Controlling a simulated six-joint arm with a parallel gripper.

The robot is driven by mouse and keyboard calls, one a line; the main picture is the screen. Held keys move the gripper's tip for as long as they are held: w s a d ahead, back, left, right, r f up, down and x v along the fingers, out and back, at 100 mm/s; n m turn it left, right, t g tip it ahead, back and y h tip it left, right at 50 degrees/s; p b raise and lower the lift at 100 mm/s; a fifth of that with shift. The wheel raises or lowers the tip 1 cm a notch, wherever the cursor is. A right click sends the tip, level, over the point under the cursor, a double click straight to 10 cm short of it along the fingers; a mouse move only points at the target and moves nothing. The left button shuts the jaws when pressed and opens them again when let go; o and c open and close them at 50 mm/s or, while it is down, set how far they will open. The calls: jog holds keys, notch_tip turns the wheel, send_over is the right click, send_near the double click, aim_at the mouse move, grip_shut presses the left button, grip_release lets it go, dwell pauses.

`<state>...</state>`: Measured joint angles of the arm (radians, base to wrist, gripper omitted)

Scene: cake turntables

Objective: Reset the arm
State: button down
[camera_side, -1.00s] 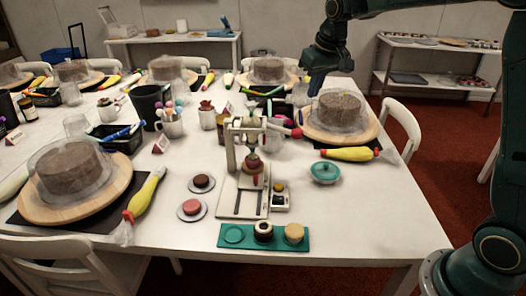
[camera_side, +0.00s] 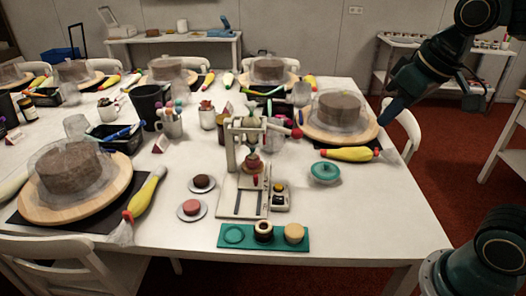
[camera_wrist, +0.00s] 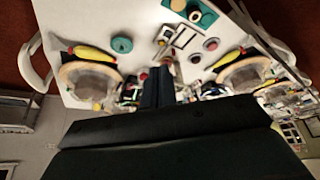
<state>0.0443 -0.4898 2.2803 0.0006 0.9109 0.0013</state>
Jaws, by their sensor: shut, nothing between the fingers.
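My gripper (camera_side: 390,112) is at the right of the side view, pointing down and to the left. Its fingertips appear beside the right edge of the cake turntable (camera_side: 309,130) at the table's right, and I cannot tell the exact gap. In the wrist view my gripper (camera_wrist: 158,72) shows as two dark fingers side by side, shut with nothing between them. A covered brown cake (camera_side: 340,112) stands on that turntable.
The white table (camera_side: 370,220) carries a small press (camera_side: 250,165), a teal lidded dish (camera_side: 325,172), a teal tray (camera_side: 233,245) and yellow piping bags (camera_side: 348,154). A white chair (camera_side: 405,128) stands behind the right edge. The table's front right is clear.

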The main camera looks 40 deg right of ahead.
jog(key=s+a+f, duration=0.1)
jog(key=s+f, duration=0.2)
jog(key=s, duration=0.4)
jog(key=shift+n+t, duration=0.3)
